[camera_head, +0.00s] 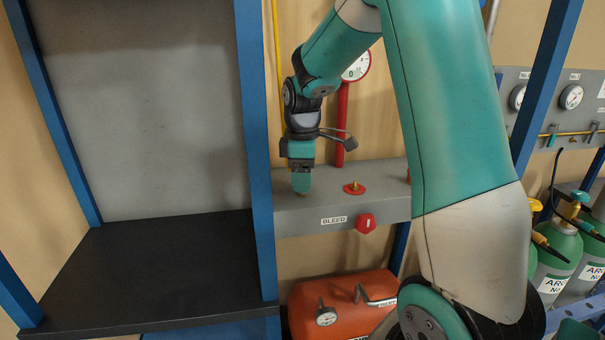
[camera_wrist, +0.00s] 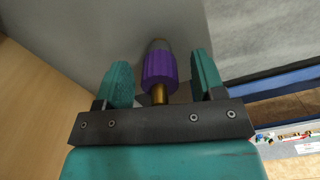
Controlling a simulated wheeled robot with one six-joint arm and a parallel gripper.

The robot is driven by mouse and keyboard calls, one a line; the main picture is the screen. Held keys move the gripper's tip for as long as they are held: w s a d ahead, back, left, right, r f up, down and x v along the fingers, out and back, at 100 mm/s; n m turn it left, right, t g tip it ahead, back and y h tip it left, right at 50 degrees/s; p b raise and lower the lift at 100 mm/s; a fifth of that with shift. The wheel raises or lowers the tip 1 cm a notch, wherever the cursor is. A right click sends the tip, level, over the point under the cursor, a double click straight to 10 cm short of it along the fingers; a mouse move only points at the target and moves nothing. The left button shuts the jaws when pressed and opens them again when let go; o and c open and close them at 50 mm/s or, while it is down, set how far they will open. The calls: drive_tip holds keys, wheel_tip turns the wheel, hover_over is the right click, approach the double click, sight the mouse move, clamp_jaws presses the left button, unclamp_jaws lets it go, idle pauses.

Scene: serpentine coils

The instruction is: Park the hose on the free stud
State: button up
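My gripper (camera_head: 301,182) points down over the left part of a grey manifold block (camera_head: 320,205). In the wrist view its two teal fingers (camera_wrist: 162,72) stand apart. A purple coupling (camera_wrist: 160,68) with a brass stem lies between them. A gap shows on each side of the coupling, so the fingers do not appear to grip it. The coupling is hidden in the head view, and no hose length is clearly seen. A brass stud on a red base (camera_head: 353,187) stands bare on the block, right of my gripper. Another red fitting is partly hidden by my arm.
A red knob (camera_head: 366,223) sits on the block's front beside a BLEED label. A red pipe with a gauge (camera_head: 357,66) rises behind. A blue post (camera_head: 257,150) stands close left of my gripper. A red tank (camera_head: 345,303) lies below; green cylinders (camera_head: 557,262) stand right.

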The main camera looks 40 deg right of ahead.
drive_tip(key=shift+r, duration=0.1)
wheel_tip(320, 180, up, 17)
drive_tip(key=b, duration=0.3)
drive_tip(key=shift+r, duration=0.15)
